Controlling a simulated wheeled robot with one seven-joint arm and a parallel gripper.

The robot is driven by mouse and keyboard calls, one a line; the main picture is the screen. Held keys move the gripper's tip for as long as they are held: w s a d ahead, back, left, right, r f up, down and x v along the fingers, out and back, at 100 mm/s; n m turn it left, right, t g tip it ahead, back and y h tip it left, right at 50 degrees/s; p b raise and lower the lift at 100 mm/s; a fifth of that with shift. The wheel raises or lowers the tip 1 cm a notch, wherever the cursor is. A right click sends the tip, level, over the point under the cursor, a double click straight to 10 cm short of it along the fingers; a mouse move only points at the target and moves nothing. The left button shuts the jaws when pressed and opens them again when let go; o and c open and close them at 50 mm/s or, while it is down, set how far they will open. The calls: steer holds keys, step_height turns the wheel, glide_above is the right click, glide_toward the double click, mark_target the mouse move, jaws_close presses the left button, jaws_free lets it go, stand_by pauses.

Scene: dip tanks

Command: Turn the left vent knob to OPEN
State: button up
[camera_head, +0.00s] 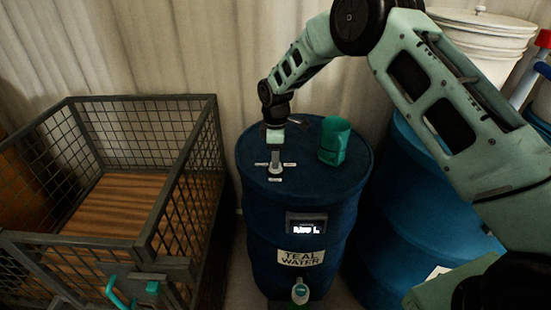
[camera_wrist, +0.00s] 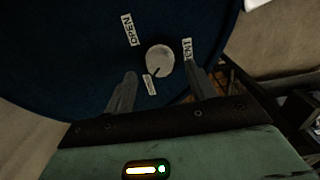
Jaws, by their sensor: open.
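The vent knob (camera_wrist: 160,60) is a round light grey knob on top of a dark blue drum (camera_head: 258,209). Its dark pointer line aims at a small label (camera_wrist: 150,85) on the gripper side, too small to read. The OPEN label (camera_wrist: 130,29) lies to the knob's upper left in the wrist view. Another label (camera_wrist: 187,48) on the right is partly hidden by a finger. My gripper (camera_wrist: 160,70) is open, pointing down over the lid, one finger on each side of the knob in the wrist view. I cannot tell whether they touch it. It also shows in the head view (camera_head: 275,150).
A wire cage (camera_head: 187,190) stands left, another blue drum (camera_head: 383,220) right, and a pale corrugated wall behind.

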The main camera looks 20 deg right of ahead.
steer(key=shift+f, duration=1.55)
steer(key=c, duration=1)
